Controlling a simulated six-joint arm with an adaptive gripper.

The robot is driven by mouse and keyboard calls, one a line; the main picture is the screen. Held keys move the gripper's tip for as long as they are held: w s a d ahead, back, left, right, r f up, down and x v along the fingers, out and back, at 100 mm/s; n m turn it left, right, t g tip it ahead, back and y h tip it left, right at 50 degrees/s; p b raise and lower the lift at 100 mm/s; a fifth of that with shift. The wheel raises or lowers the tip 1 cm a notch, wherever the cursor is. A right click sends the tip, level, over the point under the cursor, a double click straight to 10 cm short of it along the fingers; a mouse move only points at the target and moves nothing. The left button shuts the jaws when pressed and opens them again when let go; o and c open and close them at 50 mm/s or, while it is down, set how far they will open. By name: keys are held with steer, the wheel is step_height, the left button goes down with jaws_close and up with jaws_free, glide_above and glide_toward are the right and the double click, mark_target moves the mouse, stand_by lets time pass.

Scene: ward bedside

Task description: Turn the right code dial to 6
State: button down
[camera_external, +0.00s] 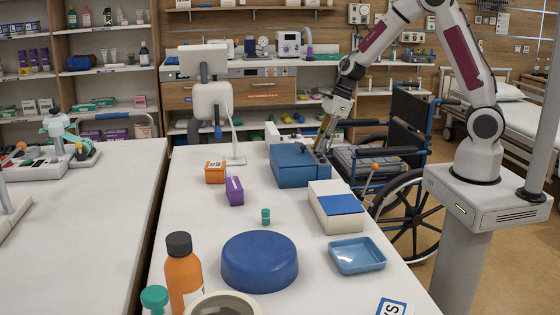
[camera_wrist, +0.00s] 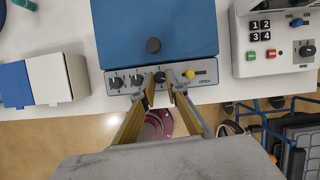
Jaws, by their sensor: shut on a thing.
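The blue code box (camera_wrist: 152,32) stands on the white table, with a grey front panel (camera_wrist: 210,92) carrying three dark dials in a row and a yellow-tipped knob (camera_wrist: 189,74) marked "OPEN". My gripper (camera_wrist: 160,84) is at this panel, its two fingertips on either side of the right code dial (camera_wrist: 160,77) and shut on it. The left dial (camera_wrist: 117,82) and middle dial (camera_wrist: 137,80) are free. The number the right dial points to is too small to read. In the external view the blue box (camera_external: 290,163) is at the table's right edge, my gripper (camera_external: 323,142) reaching down to its right side.
A white box with a blue panel (camera_external: 341,205), an orange box (camera_external: 215,172) and a purple box (camera_external: 235,191) stand nearby. A wheelchair (camera_external: 405,140) is beside the table. In the wrist view a numbered keypad device (camera_wrist: 262,32) stands right of the code box.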

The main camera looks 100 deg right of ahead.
steer(key=shift+a+r+m+h, duration=0.1)
steer(key=shift+m+h, duration=0.3)
steer(key=shift+m, duration=0.4)
steer(key=shift+m+h, duration=0.4)
steer(key=shift+m, duration=0.7)
steer(key=c, duration=2.3)
jaws_free()
steer(key=shift+a, duration=0.1)
steer(key=shift+d+n+y, duration=0.15)
steer(key=shift+n+y, duration=0.3)
steer(key=shift+n, duration=0.65)
steer(key=shift+d+n+y, duration=0.1)
steer(key=shift+n+y, duration=0.35)
steer(key=shift+n, duration=0.65)
